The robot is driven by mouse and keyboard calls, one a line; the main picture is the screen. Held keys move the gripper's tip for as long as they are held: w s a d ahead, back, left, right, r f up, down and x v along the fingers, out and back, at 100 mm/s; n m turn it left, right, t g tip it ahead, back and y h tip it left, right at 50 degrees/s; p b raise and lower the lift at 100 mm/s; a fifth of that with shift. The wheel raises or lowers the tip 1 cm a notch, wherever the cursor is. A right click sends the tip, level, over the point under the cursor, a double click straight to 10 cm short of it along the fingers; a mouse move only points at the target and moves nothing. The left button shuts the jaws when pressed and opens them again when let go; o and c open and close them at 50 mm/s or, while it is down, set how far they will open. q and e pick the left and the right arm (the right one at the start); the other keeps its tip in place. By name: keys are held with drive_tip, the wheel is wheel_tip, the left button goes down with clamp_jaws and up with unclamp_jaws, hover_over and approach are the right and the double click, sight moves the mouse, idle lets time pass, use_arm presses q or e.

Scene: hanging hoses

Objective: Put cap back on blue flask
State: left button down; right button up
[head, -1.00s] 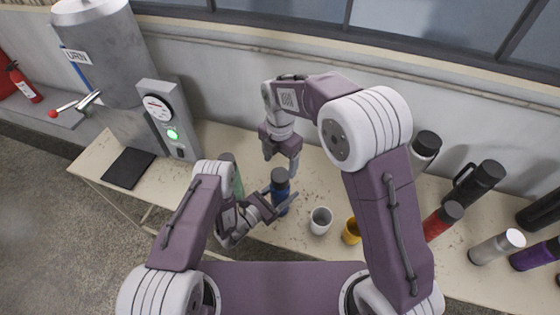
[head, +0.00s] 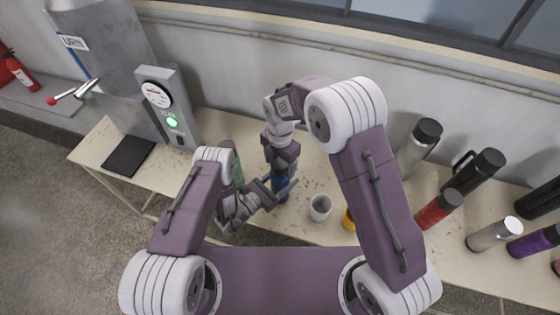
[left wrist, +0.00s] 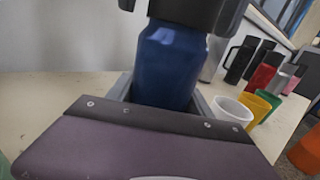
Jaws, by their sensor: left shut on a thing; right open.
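The blue flask (head: 281,189) stands upright on the bench, and its blue body also shows in the left wrist view (left wrist: 168,68). My left gripper (head: 276,194) is shut on the flask's body from the side. A black cap (left wrist: 188,9) sits at the top of the flask in the left wrist view, its upper part cut off by the frame edge. My right gripper (head: 282,170) points down over the flask's top and is open, with grey fingers on either side of the cap. In the head view it hides the cap.
A white cup (head: 320,208) and a yellow cup (head: 348,219) stand just right of the flask. A green flask (head: 237,165) is partly behind my left arm. Several flasks, including a red one (head: 438,208), stand farther right. An urn (head: 105,45) is at left.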

drive_tip(key=c, duration=1.5)
drive_tip(key=m, duration=0.6)
drive_tip(key=shift+m, duration=0.3)
drive_tip(key=m, duration=0.6)
drive_tip(key=shift+m, duration=0.3)
drive_tip(key=m, duration=0.6)
drive_tip(key=shift+m, duration=0.3)
drive_tip(key=m, duration=0.5)
drive_tip(key=shift+m, duration=0.3)
drive_tip(key=o, duration=1.6)
drive_tip(key=shift+c, duration=0.2)
